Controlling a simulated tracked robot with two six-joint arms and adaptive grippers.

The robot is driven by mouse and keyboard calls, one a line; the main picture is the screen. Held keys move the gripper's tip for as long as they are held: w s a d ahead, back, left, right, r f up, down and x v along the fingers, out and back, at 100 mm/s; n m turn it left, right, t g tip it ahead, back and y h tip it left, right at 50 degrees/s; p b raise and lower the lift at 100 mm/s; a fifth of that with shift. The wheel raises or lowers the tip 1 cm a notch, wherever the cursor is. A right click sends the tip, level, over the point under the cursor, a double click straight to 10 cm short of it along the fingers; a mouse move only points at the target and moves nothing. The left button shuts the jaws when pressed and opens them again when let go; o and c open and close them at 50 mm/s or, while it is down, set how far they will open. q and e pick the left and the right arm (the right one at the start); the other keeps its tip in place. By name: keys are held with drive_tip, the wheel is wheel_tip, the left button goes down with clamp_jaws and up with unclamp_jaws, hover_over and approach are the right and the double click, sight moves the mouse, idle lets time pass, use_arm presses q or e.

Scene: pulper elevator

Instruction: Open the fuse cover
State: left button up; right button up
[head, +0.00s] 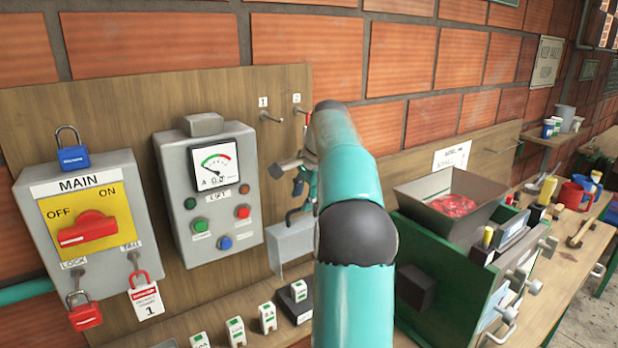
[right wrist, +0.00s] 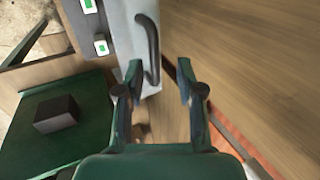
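The fuse cover is a light grey box (head: 292,243) low on the wooden board in the head view, partly hidden behind my right arm. Its dark curved handle shows at the top of the right wrist view (right wrist: 149,48), on the grey cover face (right wrist: 126,30). My right gripper (head: 301,185) is by the cover's upper part in the head view, mostly hidden by my arm. In the right wrist view its two fingers (right wrist: 158,82) are apart with nothing held. The handle lies ahead of the gap, nearer the left finger; contact cannot be told. My left gripper is not in view.
A MAIN switch box (head: 88,222) with padlocks and a meter box (head: 210,190) are on the board's left. Several small fuses (head: 236,330) stand below. Hooks (head: 270,117) stick out above the cover.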

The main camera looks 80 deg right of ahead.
drive_tip(key=v, duration=0.7)
drive_tip(key=shift+r, duration=0.25)
drive_tip(key=shift+a, duration=0.1)
